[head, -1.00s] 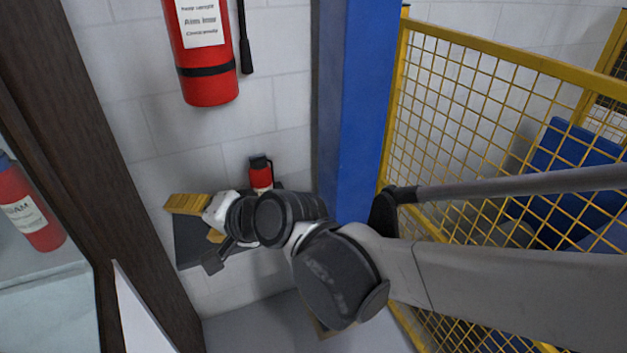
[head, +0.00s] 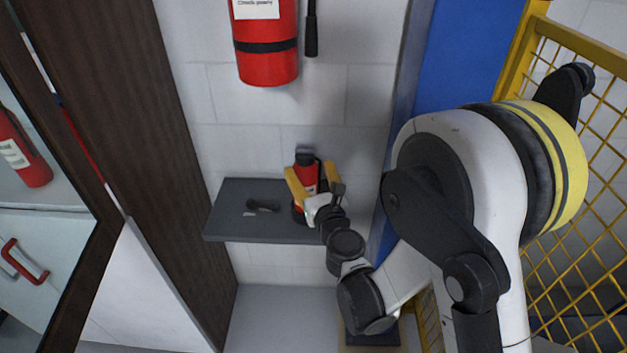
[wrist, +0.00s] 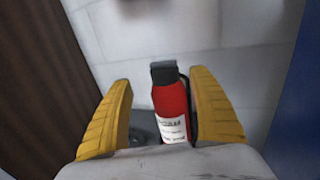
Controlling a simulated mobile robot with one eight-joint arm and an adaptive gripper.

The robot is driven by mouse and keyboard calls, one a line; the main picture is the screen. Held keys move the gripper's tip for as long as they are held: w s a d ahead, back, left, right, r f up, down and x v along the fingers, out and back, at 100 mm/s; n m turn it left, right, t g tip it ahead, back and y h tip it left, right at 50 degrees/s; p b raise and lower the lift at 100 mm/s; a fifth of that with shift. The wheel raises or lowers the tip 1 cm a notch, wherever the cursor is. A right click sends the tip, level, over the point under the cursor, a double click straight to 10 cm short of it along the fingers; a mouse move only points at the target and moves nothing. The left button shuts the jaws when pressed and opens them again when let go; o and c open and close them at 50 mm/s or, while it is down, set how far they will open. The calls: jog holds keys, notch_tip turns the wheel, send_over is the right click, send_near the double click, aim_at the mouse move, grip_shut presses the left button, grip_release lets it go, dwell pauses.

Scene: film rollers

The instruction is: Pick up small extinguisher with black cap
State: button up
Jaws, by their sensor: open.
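The small red extinguisher with a black cap (head: 307,172) stands upright on a dark grey wall shelf (head: 228,219), near its right end. It also shows in the wrist view (wrist: 171,100), with a white label low on its body. My gripper (head: 313,173) is open, with its yellow fingers on either side of the extinguisher. In the wrist view the fingers (wrist: 166,95) flank it with a gap on the left and a smaller gap on the right.
A small dark object (head: 263,206) lies on the shelf to the left. A large red extinguisher (head: 267,62) hangs on the wall above. A blue column (head: 458,60) and yellow mesh fence (head: 590,70) stand right; a dark brown frame (head: 150,130) stands left.

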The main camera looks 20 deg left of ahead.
aim_at(308, 159)
jog(key=x, duration=0.2)
jog(key=shift+w+a, duration=0.1)
jog(key=shift+w, duration=0.2)
jog(key=b+x, duration=0.1)
jog(key=x, duration=0.2)
jog(key=shift+w+f, duration=0.15)
jog(key=shift+w, duration=0.3)
jog(key=shift+w+a, duration=0.25)
jog(key=shift+w, duration=0.15)
jog(key=c, duration=1.5)
